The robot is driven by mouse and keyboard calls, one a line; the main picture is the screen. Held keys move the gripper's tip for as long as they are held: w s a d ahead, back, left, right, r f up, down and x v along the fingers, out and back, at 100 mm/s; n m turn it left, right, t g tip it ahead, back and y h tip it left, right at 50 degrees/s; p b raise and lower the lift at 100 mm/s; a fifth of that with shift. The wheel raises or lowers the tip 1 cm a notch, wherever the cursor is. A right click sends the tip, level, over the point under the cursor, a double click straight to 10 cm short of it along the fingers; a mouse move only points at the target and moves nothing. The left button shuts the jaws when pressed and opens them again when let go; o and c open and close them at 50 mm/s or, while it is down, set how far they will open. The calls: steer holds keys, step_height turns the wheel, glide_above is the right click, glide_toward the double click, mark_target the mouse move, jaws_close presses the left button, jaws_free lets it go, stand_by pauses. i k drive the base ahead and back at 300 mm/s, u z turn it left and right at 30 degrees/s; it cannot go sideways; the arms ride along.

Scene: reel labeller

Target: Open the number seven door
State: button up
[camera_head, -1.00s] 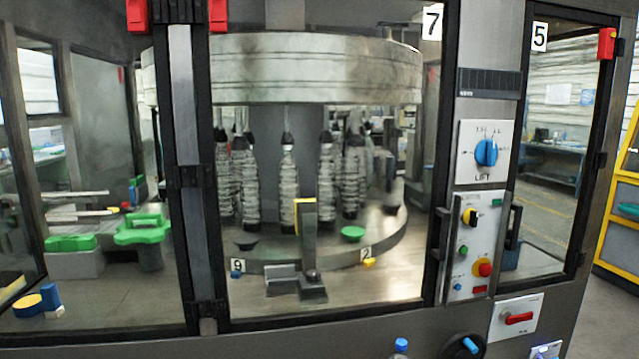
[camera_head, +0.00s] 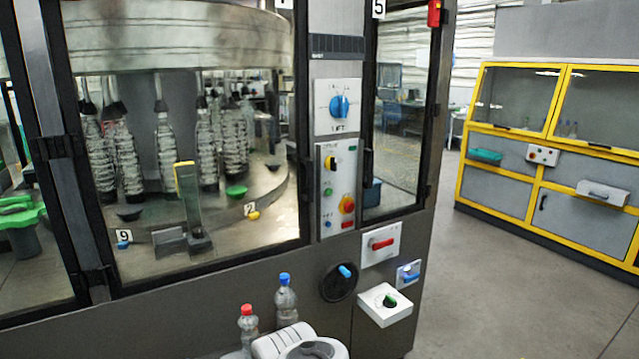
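The number seven door (camera_head: 210,267) is the large black-framed glass door at the left of the head view. It appears shut. Its white number label (camera_head: 284,3) is cut off by the top edge of the picture, so the digit is not readable now. The door's right edge runs beside the grey control column, and any handle there is hard to make out. A white and grey rounded part at the bottom centre appears to be my arm. My gripper is not in view.
The number five door (camera_head: 405,120) is to the right of the control panel (camera_head: 337,190). A black knob with a blue grip (camera_head: 339,282) and a white switch box (camera_head: 385,304) stick out below. Two capped bottles (camera_head: 285,300) stand low in front. Open floor lies right, before yellow-framed cabinets (camera_head: 548,150).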

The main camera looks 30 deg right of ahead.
mark_target(72, 145)
steer(key=u, duration=0.25)
steer(key=i, duration=1.05)
steer(key=z, duration=0.3)
